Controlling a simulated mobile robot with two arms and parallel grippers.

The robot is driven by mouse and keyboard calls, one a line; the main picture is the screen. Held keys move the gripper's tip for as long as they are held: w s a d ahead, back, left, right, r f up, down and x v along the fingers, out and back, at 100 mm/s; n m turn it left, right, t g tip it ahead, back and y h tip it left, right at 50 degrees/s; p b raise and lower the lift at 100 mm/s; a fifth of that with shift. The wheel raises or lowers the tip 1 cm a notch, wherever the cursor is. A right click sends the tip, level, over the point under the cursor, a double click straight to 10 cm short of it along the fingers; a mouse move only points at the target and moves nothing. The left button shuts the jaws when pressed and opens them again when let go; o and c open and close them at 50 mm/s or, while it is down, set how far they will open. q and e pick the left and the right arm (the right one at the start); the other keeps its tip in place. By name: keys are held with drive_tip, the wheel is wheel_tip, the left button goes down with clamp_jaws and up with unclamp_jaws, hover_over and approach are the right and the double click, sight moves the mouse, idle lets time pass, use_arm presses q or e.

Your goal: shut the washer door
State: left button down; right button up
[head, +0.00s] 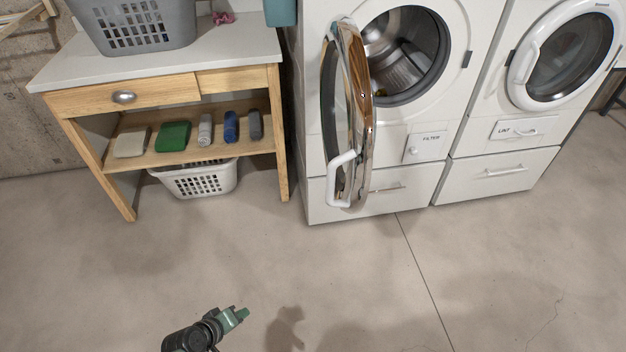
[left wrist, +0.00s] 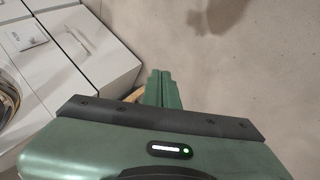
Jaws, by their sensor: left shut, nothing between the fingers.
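The washer (head: 312,120) is the white machine in the middle of the head view. Its round door (head: 366,90) stands wide open, swung out to the left and seen nearly edge-on, with a white handle (head: 342,178) on its outer side. The dark opening and metal drum (head: 398,50) show to its right. My left gripper (head: 242,313) is near the bottom of the head view, above bare floor and well short of the door. In the left wrist view its green fingers (left wrist: 162,90) are together and empty. My right gripper is in neither view.
A second machine marked "LINT" (head: 512,128) stands to the right, its door (head: 565,55) closed. A wooden table (head: 70,80) with a shelf of folded cloths stands left, with a white basket (head: 195,182) under it. The floor between is clear.

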use_arm(q)
drive_tip(key=w+d+r+n+t+h, duration=0.15)
drive_tip(key=w+r, duration=0.25)
drive_tip(key=r, duration=0.5)
drive_tip(key=w+d+r+n+t+h, duration=0.1)
drive_tip(key=w+r+t+h, duration=0.1)
drive_tip(key=w+r, duration=0.5)
drive_tip(key=s+d+r+m+t+h+b, duration=0.1)
drive_tip(key=s+d+r+h, duration=0.15)
drive_tip(key=r, duration=0.95)
drive_tip(key=s+d+r+t+h, duration=0.1)
drive_tip(key=d+r+h, duration=0.25)
drive_tip(key=r, duration=0.95)
drive_tip(key=s+d+p+x, duration=0.1)
drive_tip(key=p+x, duration=0.2)
drive_tip(key=x, duration=0.9)
drive_tip(key=shift+s+d+f, duration=0.35)
drive_tip(key=shift+f, duration=0.1)
